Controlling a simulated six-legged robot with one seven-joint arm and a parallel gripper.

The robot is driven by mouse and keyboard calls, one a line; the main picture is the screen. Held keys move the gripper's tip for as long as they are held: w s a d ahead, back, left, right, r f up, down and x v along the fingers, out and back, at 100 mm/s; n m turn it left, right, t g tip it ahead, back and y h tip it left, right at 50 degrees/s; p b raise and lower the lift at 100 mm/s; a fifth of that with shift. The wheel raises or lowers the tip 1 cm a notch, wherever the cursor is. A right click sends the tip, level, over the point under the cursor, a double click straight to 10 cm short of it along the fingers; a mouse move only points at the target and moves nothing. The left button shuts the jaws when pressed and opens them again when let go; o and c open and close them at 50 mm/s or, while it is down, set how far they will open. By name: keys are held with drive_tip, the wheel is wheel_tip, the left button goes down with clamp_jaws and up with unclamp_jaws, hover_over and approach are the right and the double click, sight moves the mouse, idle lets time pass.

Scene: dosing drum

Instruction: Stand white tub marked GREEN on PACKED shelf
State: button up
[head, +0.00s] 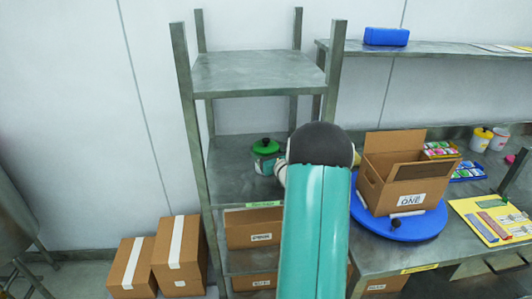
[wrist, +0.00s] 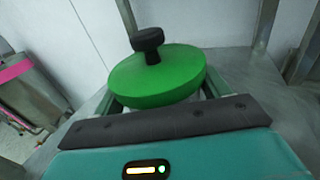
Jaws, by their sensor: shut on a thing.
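The white tub (head: 264,166) with a green lid and black knob is at the middle shelf (head: 232,186) of the metal rack in the head view. A small green label (head: 263,204) is on that shelf's front edge; its lettering is too small to read surely. My gripper (head: 279,170) reaches in from the right and is shut on the tub. In the wrist view the green lid (wrist: 157,78) sits level between my fingers (wrist: 165,98), hiding most of the tub's body. I cannot tell whether its base touches the shelf.
Rack posts (head: 190,120) stand near the tub. The top shelf (head: 258,72) is empty; cartons (head: 252,228) fill the level below. At right, an open box (head: 400,175) marked ONE sits on a blue turntable (head: 398,224). Two small tubs (head: 481,140) stand at the bench's back.

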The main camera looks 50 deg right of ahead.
drive_tip(key=o, duration=1)
drive_tip(key=shift+f, duration=0.1)
drive_tip(key=shift+r, duration=0.25)
drive_tip(key=v, duration=1.2)
